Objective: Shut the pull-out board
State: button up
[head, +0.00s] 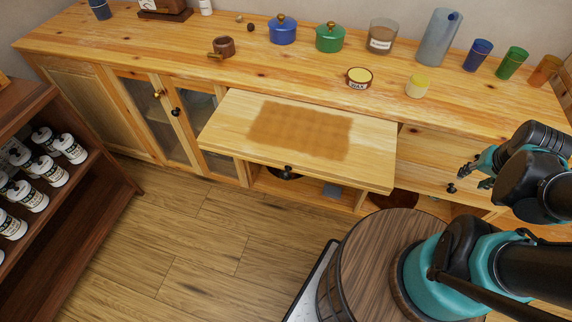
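The pull-out board (225,136) is a light wooden panel with a darker brown patch (300,130) on its top. It sticks out well past the front of the long wooden counter, just under the countertop. A small dark knob (288,169) sits at its front edge. My gripper (474,179) is to the right of the board, apart from it, in front of the right part of the counter. Its dark fingertips are spread apart with nothing between them. The board's back end is hidden under the countertop.
The countertop (120,45) holds blue and green lidded pots (283,32), a wax tin (359,78), a yellow-topped jar (418,86) and several cups. A dark shelf with bottles (68,148) stands at left. The floor (190,235) before the board's left part is clear.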

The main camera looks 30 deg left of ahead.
aim_at(358, 150)
jog(key=k+j+u, duration=0.15)
jog(key=k+u, duration=0.35)
jog(key=l+u, duration=0.2)
jog(key=u, duration=0.2)
jog(key=k+l+u, duration=0.1)
jog(key=u, duration=0.25)
jog(key=l+u, duration=0.2)
jog(key=u, duration=0.2)
jog(key=k+l+u, duration=0.1)
jog(key=u, duration=0.25)
jog(key=i+l, duration=0.2)
jog(key=l, duration=0.2)
jog(key=k+l+u, duration=0.35)
jog(key=k+l, duration=0.2)
